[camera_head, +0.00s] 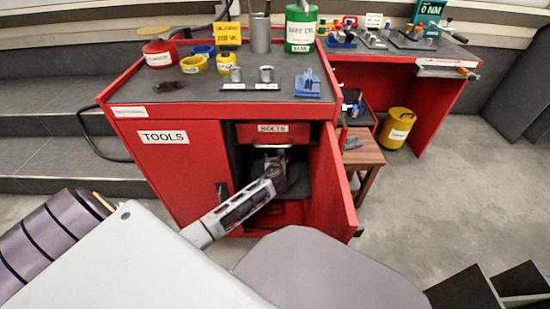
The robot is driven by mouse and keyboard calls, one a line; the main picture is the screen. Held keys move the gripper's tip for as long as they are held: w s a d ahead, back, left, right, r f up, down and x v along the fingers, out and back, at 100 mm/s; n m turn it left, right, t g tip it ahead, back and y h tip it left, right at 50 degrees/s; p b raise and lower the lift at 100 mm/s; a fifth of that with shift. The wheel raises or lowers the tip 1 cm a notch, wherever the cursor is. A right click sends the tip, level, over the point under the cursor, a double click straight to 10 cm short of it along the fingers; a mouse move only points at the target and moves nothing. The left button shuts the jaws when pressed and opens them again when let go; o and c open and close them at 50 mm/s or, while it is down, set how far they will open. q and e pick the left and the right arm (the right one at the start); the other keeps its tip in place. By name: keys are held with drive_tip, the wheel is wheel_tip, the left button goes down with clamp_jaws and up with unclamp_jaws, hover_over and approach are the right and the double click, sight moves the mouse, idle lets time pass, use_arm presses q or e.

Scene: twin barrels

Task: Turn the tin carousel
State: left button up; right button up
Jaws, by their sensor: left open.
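My left gripper (273,163) reaches into the open, dark compartment of the red tool cabinet (185,175). It is open, under the drawer labelled BOLTS (271,128). A dark rounded shape (294,173) shows just beside and behind the fingers. It may be part of the tin carousel, but it is small and dim, and my gripper and arm cover much of it. I cannot tell whether the fingers touch it. My right gripper is not in view.
The cabinet's right door (333,180) stands open, close to the right of my left arm. The closed TOOLS door (180,160) is on the left. A wooden stool (365,158) and a yellow can (397,128) stand farther right. Cans and rolls crowd the cabinet top.

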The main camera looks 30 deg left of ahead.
use_arm(q)
drive_tip(key=shift+w, duration=0.1)
idle(0.3)
clamp_jaws()
